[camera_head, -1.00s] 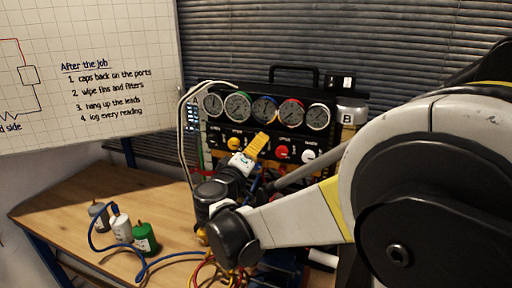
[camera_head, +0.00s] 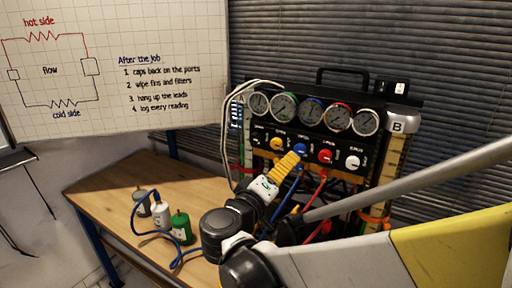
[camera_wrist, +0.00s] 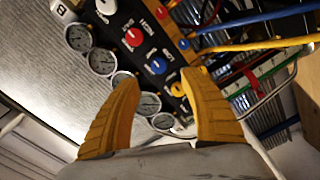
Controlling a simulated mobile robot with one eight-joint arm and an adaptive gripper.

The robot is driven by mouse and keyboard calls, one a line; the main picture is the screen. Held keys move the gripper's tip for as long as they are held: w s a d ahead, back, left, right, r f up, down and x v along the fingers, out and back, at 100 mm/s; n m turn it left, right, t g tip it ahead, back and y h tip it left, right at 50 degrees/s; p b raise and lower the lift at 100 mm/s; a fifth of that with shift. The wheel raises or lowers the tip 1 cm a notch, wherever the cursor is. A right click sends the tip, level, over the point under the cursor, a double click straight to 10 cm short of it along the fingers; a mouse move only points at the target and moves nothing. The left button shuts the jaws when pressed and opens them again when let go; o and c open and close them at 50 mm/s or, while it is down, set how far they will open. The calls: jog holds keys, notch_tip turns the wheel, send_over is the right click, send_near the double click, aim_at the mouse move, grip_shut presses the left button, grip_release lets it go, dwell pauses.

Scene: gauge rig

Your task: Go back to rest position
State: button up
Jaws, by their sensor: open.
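My gripper (camera_head: 286,166) is in front of the gauge rig (camera_head: 313,139) in the head view, its yellow fingers pointing up toward the knobs. In the wrist view my gripper (camera_wrist: 158,112) shows two yellow fingers spread wide with nothing between them. In the head view the yellow knob (camera_head: 277,143), red knob (camera_head: 325,156) and white knob (camera_head: 352,162) are also visible. Whether the fingers touch the rig is unclear.
Three small canisters, grey, white (camera_head: 161,213) and green (camera_head: 181,227), stand on the wooden table (camera_head: 107,188) at left, with a blue hose. Coloured hoses hang below the rig. A whiteboard (camera_head: 115,60) and blinds are behind. My arm fills the lower right.

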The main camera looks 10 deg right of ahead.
jog(key=s+d+f+m+g+y+b, duration=0.2)
jog(key=s+d+f+g+y, duration=0.3)
jog(key=s+d+f, duration=0.45)
jog(key=s+a+f+m+g+y, duration=0.1)
jog(key=s+f+y, duration=0.1)
jog(key=s, duration=0.3)
jog(key=s+a+f+m+g+y+b, duration=0.1)
jog(key=s+a+f+m+y, duration=0.1)
jog(key=s, duration=0.4)
jog(key=shift+f+y, duration=0.7)
jog(key=shift+f, duration=0.25)
jog(key=shift+a, duration=0.1)
